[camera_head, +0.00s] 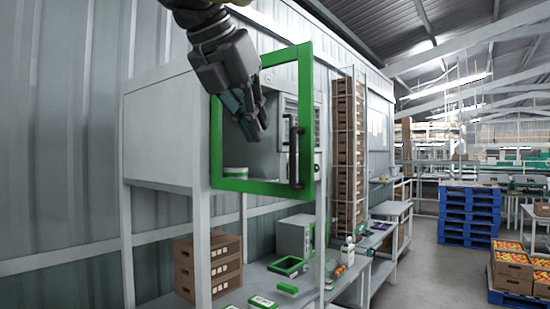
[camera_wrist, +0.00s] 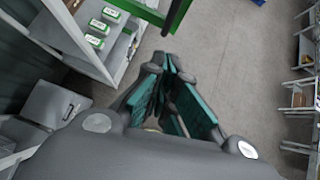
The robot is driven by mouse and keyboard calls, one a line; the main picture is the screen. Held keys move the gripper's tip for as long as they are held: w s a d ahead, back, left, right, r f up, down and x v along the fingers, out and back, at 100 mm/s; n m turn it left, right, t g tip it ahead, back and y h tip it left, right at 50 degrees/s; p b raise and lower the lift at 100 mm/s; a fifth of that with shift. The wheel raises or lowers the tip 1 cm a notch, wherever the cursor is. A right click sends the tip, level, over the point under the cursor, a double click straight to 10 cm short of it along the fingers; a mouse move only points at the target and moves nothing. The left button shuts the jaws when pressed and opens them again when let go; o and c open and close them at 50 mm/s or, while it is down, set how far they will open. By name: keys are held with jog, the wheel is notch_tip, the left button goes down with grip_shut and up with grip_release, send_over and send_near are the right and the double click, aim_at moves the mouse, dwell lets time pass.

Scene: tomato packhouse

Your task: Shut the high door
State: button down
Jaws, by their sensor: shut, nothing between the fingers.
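The high door (camera_head: 303,80) is a green frame with a clear middle and a dark upright handle (camera_head: 294,158) on its right side. It stands open on a raised white cabinet (camera_head: 160,135), its handle edge swung out towards me. My gripper (camera_head: 252,120) is shut and empty, and overlaps the upper left of the door's middle in the head view. In the wrist view my gripper's fingers (camera_wrist: 168,65) point towards a green bar (camera_wrist: 145,12), seemingly the door frame. A dark bar, likely the handle, shows near the fingertips. I cannot tell whether they touch.
Brown boxes (camera_head: 207,265) and a grey box-shaped unit (camera_head: 293,236) stand on the lower bench. A tall stack of crates (camera_head: 348,150) stands behind. Blue pallets (camera_head: 469,213) stand farther right, with open floor before them.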

jog(key=p, duration=0.6)
send_near(291, 177)
notch_tip(291, 177, down, 3)
jog(key=w, duration=0.1)
jog(key=w+d, duration=0.1)
jog(key=shift+w+d+f+p, duration=0.15)
jog(key=shift+w+f+p, duration=0.15)
jog(key=shift+w+p, duration=0.1)
jog(key=shift+w, duration=0.1)
jog(key=shift+s+d, duration=0.15)
jog(key=shift+s, duration=0.1)
jog(key=shift+w, duration=0.25)
